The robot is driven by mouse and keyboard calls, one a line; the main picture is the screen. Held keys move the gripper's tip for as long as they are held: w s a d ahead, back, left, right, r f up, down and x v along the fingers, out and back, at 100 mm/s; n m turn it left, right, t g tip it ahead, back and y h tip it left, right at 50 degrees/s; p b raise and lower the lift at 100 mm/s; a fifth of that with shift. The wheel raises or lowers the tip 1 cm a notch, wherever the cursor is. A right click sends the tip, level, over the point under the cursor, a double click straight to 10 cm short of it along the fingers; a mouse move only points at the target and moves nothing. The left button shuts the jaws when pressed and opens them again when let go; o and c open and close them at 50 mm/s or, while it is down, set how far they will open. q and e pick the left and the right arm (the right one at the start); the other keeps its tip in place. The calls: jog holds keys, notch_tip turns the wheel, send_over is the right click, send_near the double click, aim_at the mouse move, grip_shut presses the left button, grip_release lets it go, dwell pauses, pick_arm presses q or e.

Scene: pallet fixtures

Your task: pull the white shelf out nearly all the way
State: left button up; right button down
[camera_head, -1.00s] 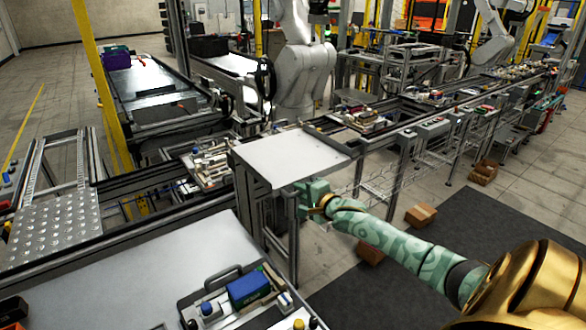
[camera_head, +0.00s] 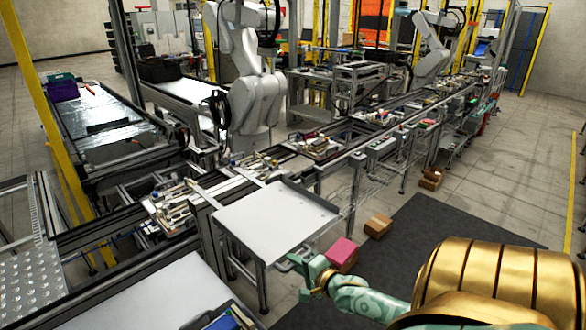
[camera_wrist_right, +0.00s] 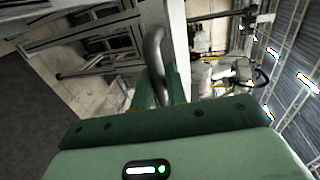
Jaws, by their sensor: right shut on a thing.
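The white shelf (camera_head: 272,218) is a flat pale plate sticking out from the side of the conveyor line toward me. My right gripper (camera_head: 300,264) is at its near right corner in the head view. In the right wrist view, the green fingers (camera_wrist_right: 165,92) are shut on a grey curved handle (camera_wrist_right: 155,55), beside the shelf's pale edge (camera_wrist_right: 178,45). The shelf's top is empty. My left gripper is in neither view.
A pink box (camera_head: 342,249) and a cardboard box (camera_head: 378,226) are on the floor right of the shelf, near a dark mat (camera_head: 440,225). A pale worktop (camera_head: 150,295) lies at the front left. The conveyor (camera_head: 360,150) runs behind.

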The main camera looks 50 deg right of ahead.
jog(key=c, duration=1.8)
grip_release()
jog(key=v, duration=1.6)
jog(key=shift+s+a+p, duration=0.1)
jog(key=shift+s+p, duration=0.05)
jog(key=shift+p, duration=0.2)
